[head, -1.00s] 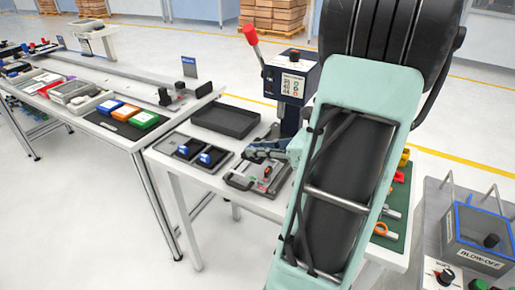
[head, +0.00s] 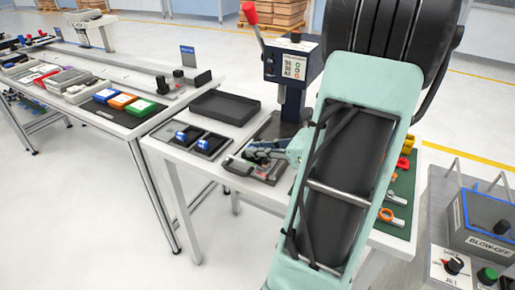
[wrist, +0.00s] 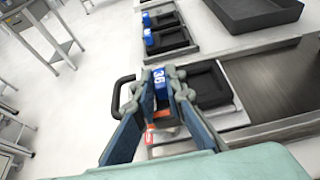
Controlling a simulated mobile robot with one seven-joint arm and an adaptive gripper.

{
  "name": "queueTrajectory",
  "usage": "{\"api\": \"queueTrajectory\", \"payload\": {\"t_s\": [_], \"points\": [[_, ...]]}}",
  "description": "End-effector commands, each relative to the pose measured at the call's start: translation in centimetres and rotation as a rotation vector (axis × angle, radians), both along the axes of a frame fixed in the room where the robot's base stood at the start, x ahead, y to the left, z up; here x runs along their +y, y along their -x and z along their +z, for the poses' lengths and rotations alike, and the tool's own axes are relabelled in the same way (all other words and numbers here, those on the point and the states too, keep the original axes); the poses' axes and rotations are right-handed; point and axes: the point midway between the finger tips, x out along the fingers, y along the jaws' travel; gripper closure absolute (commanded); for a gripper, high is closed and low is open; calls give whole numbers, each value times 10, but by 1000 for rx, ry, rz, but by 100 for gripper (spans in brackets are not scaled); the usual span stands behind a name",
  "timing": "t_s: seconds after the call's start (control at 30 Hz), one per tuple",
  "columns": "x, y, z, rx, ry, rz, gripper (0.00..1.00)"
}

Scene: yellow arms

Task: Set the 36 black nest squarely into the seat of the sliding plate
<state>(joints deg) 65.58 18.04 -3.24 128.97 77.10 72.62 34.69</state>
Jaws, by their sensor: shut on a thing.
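The 36 black nest (wrist: 207,86) has a blue tab (wrist: 160,84) marked 36 on its left side. My gripper (wrist: 163,80) is shut on this blue tab, one finger on each side. The sliding plate (wrist: 206,121) is pale grey with a dark loop handle at its left; it also shows in the head view (head: 238,167) in front of the press. The nest is over the plate's seat area and looks roughly in line with it. I cannot tell whether it rests in the seat. In the head view my gripper (head: 266,151) and arm hide most of the nest.
Two similar blue-tabbed nests (wrist: 170,38) lie in a tray left of the plate. An empty black tray (head: 225,107) is behind them. The lever press (head: 292,70) stands behind the plate. A red-orange part (wrist: 152,135) is close to my gripper's fingers.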

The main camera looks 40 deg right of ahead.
Motion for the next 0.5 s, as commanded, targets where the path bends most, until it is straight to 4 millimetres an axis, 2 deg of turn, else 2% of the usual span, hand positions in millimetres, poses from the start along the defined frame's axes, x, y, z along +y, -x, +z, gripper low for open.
{"api": "queueTrajectory", "payload": {"t_s": [0.5], "points": [[0, 0, -4, -1, 0, 0, 100]]}}
